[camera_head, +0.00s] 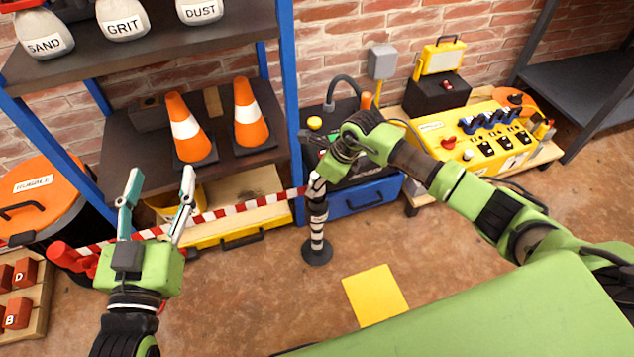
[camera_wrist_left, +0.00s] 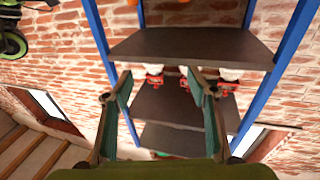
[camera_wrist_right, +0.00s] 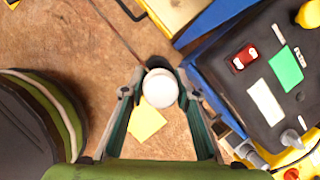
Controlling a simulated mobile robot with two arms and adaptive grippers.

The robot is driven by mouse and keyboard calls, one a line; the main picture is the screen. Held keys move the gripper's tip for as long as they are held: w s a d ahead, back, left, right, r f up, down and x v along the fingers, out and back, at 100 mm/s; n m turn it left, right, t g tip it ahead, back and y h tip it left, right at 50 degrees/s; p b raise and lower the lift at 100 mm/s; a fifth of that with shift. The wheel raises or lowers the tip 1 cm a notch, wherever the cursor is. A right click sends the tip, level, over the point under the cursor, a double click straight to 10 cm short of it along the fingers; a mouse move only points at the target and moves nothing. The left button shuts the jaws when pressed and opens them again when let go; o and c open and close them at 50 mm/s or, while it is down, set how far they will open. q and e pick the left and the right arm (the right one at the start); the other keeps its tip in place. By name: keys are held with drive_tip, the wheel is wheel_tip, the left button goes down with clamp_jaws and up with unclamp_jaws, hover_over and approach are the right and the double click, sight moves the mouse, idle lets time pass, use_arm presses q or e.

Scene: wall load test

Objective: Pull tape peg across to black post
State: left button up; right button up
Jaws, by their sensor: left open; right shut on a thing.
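The red-and-white tape (camera_head: 235,210) stretches from a red post (camera_head: 70,257) at the lower left to my right gripper (camera_head: 318,182). The black post (camera_head: 317,238), with white bands and a round base, stands upright on the floor beneath that gripper. The right gripper is shut on the tape peg, whose round white top (camera_wrist_right: 160,88) shows between its fingers in the right wrist view. A dark part shows just behind it; whether the peg touches the post I cannot tell. My left gripper (camera_head: 158,185) is open and empty, in front of the shelf.
A shelf (camera_head: 195,160) with orange cones and labelled sacks stands behind the tape. A blue cabinet (camera_head: 362,200) and a yellow control box (camera_head: 478,140) stand behind the black post. A yellow square (camera_head: 375,295) lies on the floor. A crate with red blocks is lower left.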

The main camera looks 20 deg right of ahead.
use_arm(q)
drive_tip(key=shift+s+d+r+t+h+b, duration=0.1)
drive_tip(key=shift+s+r+t+h+b, duration=0.1)
drive_tip(key=shift+r+t, duration=0.7)
drive_tip(key=shift+s+d+r+t+h+b, duration=0.15)
drive_tip(key=shift+r+t, duration=0.25)
drive_tip(key=shift+r, duration=0.95)
use_arm(e)
drive_tip(key=shift+f, duration=0.6)
use_arm(q)
drive_tip(key=shift+s+r, duration=0.1)
drive_tip(key=shift+r, duration=0.1)
use_arm(e)
drive_tip(key=shift+f, duration=0.15)
use_arm(q)
drive_tip(key=shift+r, duration=0.2)
drive_tip(key=shift+r, duration=0.1)
drive_tip(key=shift+r, duration=0.15)
use_arm(e)
drive_tip(key=shift+f, duration=0.1)
drive_tip(key=shift+f+b, duration=0.4)
drive_tip(key=shift+b, duration=0.1)
use_arm(q)
drive_tip(key=r, duration=0.1)
drive_tip(key=s+r+t, duration=0.1)
drive_tip(key=t+h, duration=0.1)
drive_tip(key=shift+s+r, duration=0.25)
drive_tip(key=shift+r, duration=0.15)
